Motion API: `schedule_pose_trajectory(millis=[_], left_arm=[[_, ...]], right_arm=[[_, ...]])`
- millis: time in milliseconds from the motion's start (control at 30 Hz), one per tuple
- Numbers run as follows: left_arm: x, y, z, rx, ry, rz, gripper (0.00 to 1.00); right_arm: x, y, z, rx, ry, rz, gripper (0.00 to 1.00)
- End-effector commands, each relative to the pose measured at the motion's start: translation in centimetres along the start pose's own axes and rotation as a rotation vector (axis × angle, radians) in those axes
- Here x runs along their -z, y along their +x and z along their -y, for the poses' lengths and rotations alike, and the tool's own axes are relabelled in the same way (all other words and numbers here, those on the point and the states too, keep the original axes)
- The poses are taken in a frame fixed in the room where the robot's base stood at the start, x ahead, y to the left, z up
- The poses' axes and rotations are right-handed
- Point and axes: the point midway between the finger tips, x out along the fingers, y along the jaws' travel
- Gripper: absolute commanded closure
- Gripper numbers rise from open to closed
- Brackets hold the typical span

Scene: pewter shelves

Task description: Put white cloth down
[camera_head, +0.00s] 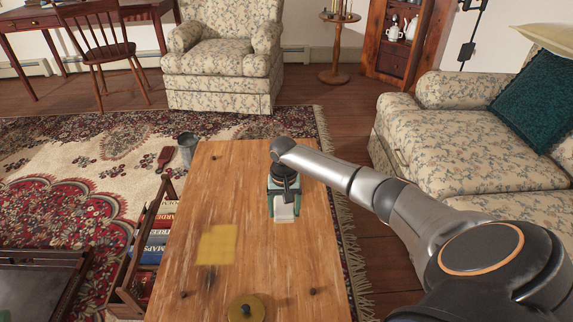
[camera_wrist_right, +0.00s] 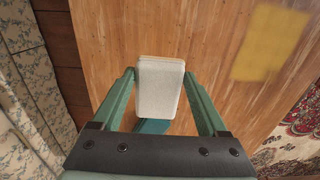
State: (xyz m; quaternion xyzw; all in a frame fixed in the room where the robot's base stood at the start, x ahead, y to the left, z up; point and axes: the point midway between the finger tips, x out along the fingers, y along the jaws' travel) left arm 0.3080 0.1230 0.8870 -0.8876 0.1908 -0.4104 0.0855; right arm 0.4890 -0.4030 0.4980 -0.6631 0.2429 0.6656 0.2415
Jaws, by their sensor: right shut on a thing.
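The white cloth (camera_head: 284,213) looks like a small folded pad with rounded corners. It is between the green fingers of my right gripper (camera_head: 284,204), over the wooden table (camera_head: 195,185). In the right wrist view the cloth (camera_wrist_right: 160,90) sits between the two fingertips (camera_wrist_right: 159,76), and the gripper is shut on it. I cannot tell whether the cloth touches the tabletop. A teal piece (camera_wrist_right: 153,126) shows just behind the cloth, mostly hidden. My left gripper is not in view.
A blurry yellow square (camera_head: 217,245) lies on the table left of the gripper. A round brass object (camera_head: 246,308) is at the near edge. A book rack (camera_head: 150,245) and grey metal can (camera_head: 187,148) stand left of the table; a sofa (camera_head: 440,130) is right. Much tabletop is bare.

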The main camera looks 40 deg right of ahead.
Motion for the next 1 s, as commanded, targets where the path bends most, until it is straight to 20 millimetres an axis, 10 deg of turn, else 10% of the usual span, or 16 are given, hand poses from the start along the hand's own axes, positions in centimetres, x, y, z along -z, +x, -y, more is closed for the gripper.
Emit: schedule_pose_trajectory(millis=[633,1000], left_arm=[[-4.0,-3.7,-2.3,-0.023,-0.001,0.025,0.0],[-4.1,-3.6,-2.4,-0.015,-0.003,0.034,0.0]], right_arm=[[3.2,6.7,-0.7,0.0,-0.001,0.0,0.68],[3.2,7.0,-0.7,0.001,0.0,-0.002,0.68]])
